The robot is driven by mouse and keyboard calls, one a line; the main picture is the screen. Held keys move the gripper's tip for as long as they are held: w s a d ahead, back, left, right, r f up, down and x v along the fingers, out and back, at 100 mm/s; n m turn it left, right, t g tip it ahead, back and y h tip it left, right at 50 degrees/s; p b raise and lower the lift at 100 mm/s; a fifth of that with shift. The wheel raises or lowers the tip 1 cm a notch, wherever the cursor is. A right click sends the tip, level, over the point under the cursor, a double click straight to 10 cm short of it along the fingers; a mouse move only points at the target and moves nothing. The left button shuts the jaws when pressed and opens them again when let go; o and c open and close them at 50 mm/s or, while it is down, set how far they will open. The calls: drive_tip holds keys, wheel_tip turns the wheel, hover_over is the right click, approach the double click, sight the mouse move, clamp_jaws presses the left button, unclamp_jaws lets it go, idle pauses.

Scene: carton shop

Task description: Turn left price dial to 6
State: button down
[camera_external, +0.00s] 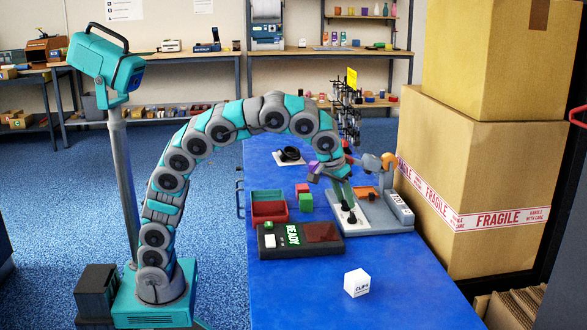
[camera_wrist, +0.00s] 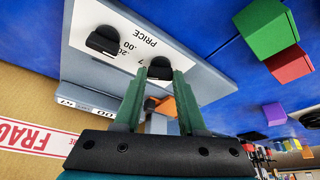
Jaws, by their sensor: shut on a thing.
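The price machine (camera_external: 385,212) stands on the blue table, with a white panel (camera_wrist: 140,35) marked PRICE and two black dials. In the wrist view the lettering is upside down. My gripper (camera_wrist: 158,74) is shut on the dial at the right of that picture (camera_wrist: 160,73), the left one by the lettering. Its green fingers stand on either side of the knob and hide most of its scale; a 7 shows beside it. The other dial (camera_wrist: 103,40) is free. In the external view my gripper (camera_external: 347,201) reaches down to the panel; the dial settings are too small to read.
A dark box with a READY display (camera_external: 300,238) and a red tray (camera_external: 269,207) are left of the machine. Green (camera_external: 306,203) and red (camera_external: 302,188) blocks lie behind. A white CLIPS box (camera_external: 357,283) is in front. Large cartons (camera_external: 470,180) stand close at right.

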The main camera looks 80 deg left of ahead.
drive_tip(key=shift+n, duration=0.3)
drive_tip(key=shift+w+r+n+g+y, duration=0.15)
drive_tip(key=shift+n+g+y, duration=0.25)
drive_tip(key=shift+n, duration=0.8)
drive_tip(key=shift+d+n+g+y, duration=0.1)
drive_tip(key=shift+n+g+y, duration=0.3)
drive_tip(key=shift+n, duration=1)
drive_tip(key=shift+p, duration=0.3)
drive_tip(key=shift+c, duration=2.4)
unclamp_jaws()
